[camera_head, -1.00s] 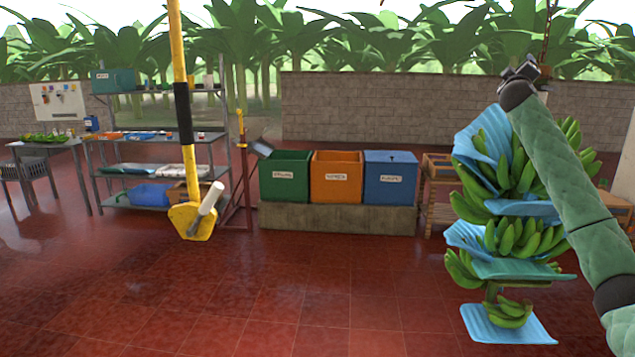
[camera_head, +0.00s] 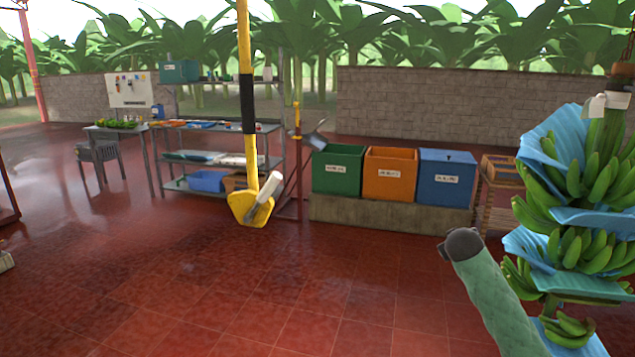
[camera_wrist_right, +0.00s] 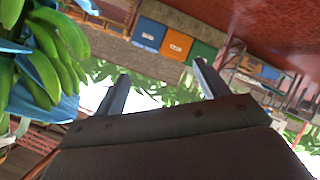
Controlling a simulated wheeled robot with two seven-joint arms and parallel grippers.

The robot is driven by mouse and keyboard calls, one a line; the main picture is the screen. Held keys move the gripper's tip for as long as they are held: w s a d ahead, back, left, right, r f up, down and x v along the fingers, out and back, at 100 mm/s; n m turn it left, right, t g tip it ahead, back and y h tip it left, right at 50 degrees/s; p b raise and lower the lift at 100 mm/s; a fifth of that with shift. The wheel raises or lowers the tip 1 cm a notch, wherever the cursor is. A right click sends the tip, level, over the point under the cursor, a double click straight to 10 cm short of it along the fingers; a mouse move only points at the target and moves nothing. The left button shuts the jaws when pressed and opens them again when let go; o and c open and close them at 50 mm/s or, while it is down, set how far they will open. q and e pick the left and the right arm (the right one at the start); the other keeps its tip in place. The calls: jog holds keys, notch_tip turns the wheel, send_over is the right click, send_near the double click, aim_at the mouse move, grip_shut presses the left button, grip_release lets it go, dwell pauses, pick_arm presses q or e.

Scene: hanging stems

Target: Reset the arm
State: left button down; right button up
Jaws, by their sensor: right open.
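My right arm (camera_head: 495,295) comes up from the bottom in the head view, with a dark rounded end. It stands just left of the hanging banana bunch (camera_head: 577,245) in the picture, apart from it as far as I can tell. My right gripper (camera_wrist_right: 160,87) shows in the right wrist view with two fingers spread and nothing between them. Green bananas (camera_wrist_right: 45,55) and blue sheets fill the left of that tilted view. The bunch hangs upright with blue sheets (camera_head: 553,135) between its hands. My left gripper is not in view.
Green (camera_head: 337,170), orange (camera_head: 389,175) and blue bins (camera_head: 445,178) stand on a concrete block. A yellow and black pole (camera_head: 246,90) hangs left of them. A metal shelf (camera_head: 215,145) and table stand behind left. Red floor in front is clear.

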jog(key=s+a+f+g+y, duration=0.1)
jog(key=s+a+f, duration=0.6)
jog(key=f, duration=0.4)
jog(key=s+a+f+g+y, duration=0.2)
jog(key=s+a+f, duration=0.3)
jog(key=s+f, duration=0.45)
jog(key=s+a+f+g+y, duration=0.1)
jog(key=s+a+f, duration=0.6)
jog(key=f, duration=0.5)
jog(key=s+a+f+g, duration=0.2)
jog(key=s+f, duration=0.5)
jog(key=s, duration=0.4)
jog(key=s+a+f+g+y, duration=0.1)
jog(key=s+f, duration=0.5)
jog(key=s, duration=0.6)
jog(key=s+a+f+m+g, duration=0.1)
jog(key=s+a+f+g, duration=0.1)
jog(key=s+f, duration=0.5)
jog(key=s+g, duration=0.1)
jog(key=s, duration=0.4)
jog(key=shift+a+f+y, duration=0.3)
jog(key=shift+f, duration=0.05)
